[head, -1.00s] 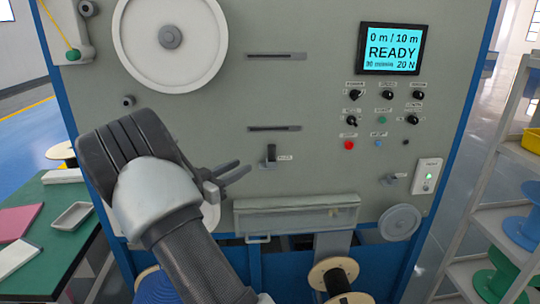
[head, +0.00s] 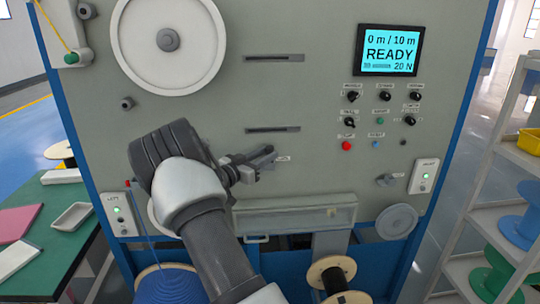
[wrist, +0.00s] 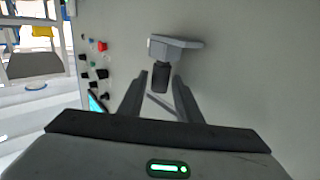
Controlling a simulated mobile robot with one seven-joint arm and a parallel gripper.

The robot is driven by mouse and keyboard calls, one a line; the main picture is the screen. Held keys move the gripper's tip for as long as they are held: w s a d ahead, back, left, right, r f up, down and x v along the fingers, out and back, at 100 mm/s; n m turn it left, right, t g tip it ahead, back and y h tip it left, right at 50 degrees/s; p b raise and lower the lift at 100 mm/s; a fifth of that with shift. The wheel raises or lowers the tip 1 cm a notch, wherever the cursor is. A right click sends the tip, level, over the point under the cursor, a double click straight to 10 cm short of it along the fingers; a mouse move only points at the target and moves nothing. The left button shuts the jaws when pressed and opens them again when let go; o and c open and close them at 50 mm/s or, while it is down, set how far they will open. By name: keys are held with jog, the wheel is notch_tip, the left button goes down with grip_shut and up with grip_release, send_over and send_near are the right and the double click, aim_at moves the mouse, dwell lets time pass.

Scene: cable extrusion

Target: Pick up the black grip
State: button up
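The black grip (wrist: 161,77) is a short dark handle attached to a grey bracket (wrist: 176,46) on the machine's panel. In the head view my gripper (head: 268,158) is at the panel, over the spot of the grip, and hides most or all of it. In the wrist view my gripper (wrist: 159,82) is open, with one finger on each side of the grip. A gap shows between the grip and the fingers. I cannot tell how deep the grip sits between them.
The grey machine panel (head: 320,100) stands close in front. A horizontal slot (head: 272,129) lies above my gripper and a clear-fronted tray (head: 295,214) below it. Knobs and a READY screen (head: 390,50) are at the right. A shelf with spools (head: 520,215) stands far right.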

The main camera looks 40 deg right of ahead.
grip_shut()
jog(key=shift+r, duration=0.1)
jog(key=shift+r, duration=0.45)
jog(key=r+b+v, duration=0.2)
jog(key=v, duration=1.6)
jog(key=shift+r, duration=0.3)
jog(key=shift+s, duration=0.1)
